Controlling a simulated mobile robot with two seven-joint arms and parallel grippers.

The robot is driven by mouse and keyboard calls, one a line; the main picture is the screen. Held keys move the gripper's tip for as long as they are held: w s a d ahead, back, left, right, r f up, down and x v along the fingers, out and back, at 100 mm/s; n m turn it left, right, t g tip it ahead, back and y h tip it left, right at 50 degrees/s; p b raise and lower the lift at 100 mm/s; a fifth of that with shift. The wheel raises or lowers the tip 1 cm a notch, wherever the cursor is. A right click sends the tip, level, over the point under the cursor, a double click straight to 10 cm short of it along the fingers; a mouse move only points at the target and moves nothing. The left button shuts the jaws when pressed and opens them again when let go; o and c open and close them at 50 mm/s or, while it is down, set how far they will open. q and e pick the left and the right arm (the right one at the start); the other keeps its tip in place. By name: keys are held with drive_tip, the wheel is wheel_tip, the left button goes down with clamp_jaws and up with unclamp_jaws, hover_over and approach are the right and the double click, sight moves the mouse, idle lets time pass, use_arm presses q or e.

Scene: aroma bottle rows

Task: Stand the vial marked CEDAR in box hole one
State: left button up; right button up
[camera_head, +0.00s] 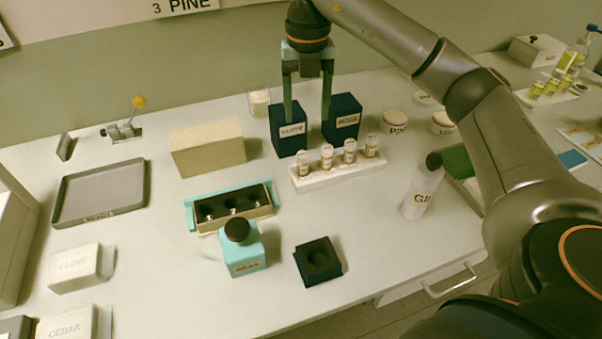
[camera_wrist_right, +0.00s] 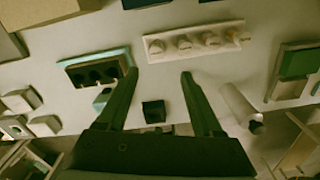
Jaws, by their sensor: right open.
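Several small white-capped vials (camera_head: 326,157) stand upright in a white rack (camera_head: 297,186). Their labels are too small to read, so I cannot tell which one is CEDAR. The box (camera_head: 187,217), teal and cream with dark holes in a row, stands to the left of the rack; its hole numbers are not readable. My right gripper (camera_head: 307,118) is open and empty, raised above the rack area and in front of two dark blue boxes. In the right wrist view the open fingers (camera_wrist_right: 157,73) point toward the rack (camera_wrist_right: 235,24) and the box (camera_wrist_right: 125,52). My left gripper is not in view.
A teal bottle (camera_head: 245,256) stands right before the box, and a black block with a hole (camera_head: 318,262) to its right. A white bottle (camera_head: 421,190) stands right of the rack. Dark blue boxes (camera_head: 288,134) and a beige block (camera_head: 208,148) stand behind.

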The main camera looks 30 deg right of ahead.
hover_over(303, 154)
drive_tip(key=f, duration=0.6)
drive_tip(key=shift+s+d+f, duration=0.15)
drive_tip(key=shift+d+f, duration=0.1)
drive_tip(key=shift+d, duration=0.05)
drive_tip(key=shift+a+f, duration=0.15)
drive_tip(key=shift+f, duration=1.3)
drive_tip(key=shift+a+f, duration=0.15)
drive_tip(key=shift+f, duration=1.25)
drive_tip(key=shift+w, duration=0.2)
clamp_jaws()
